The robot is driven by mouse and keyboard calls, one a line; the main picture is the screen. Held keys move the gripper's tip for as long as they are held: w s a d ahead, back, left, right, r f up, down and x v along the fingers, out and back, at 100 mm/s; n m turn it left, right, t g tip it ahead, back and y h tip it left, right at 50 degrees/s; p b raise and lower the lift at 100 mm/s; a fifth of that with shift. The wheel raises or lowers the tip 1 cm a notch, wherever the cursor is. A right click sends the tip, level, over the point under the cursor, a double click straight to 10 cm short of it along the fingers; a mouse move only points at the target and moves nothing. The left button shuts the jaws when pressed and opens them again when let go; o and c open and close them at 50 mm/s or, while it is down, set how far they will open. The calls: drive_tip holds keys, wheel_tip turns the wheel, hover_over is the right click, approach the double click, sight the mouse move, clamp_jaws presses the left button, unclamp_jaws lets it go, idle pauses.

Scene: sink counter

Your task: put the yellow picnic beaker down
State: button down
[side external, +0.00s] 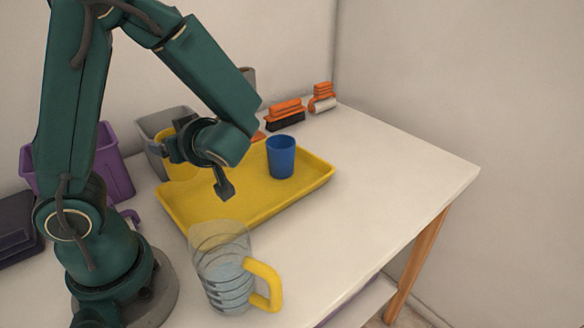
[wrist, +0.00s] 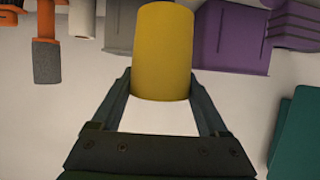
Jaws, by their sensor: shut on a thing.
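The yellow picnic beaker (wrist: 163,50) is between the two fingers of my gripper (wrist: 158,88), which is shut on it. In the side view my gripper (side external: 177,146) is over the back left part of the yellow tray (side external: 245,209). There the beaker (side external: 181,168) is partly hidden behind my wrist, and its yellow blends with the tray. I cannot tell whether its base touches anything.
A blue cup (side external: 281,157) stands on the tray. A clear jug with a yellow handle (side external: 225,270) stands in front. Grey (side external: 153,131) and purple (side external: 112,168) bins and orange brushes (side external: 285,114) line the back. The counter's right side (side external: 400,170) is clear.

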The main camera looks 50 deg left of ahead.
drive_tip(key=shift+w+d+f, duration=0.65)
drive_tip(key=shift+w+f, duration=0.25)
drive_tip(key=shift+f, duration=0.45)
drive_tip(key=shift+w+d+f, duration=0.6)
drive_tip(key=shift+w+f, duration=0.3)
drive_tip(key=shift+f, duration=0.4)
drive_tip(key=shift+w+d+f, duration=0.65)
drive_tip(key=shift+w+f, duration=0.25)
drive_tip(key=shift+f, duration=0.45)
unclamp_jaws()
drive_tip(key=shift+f, duration=0.1)
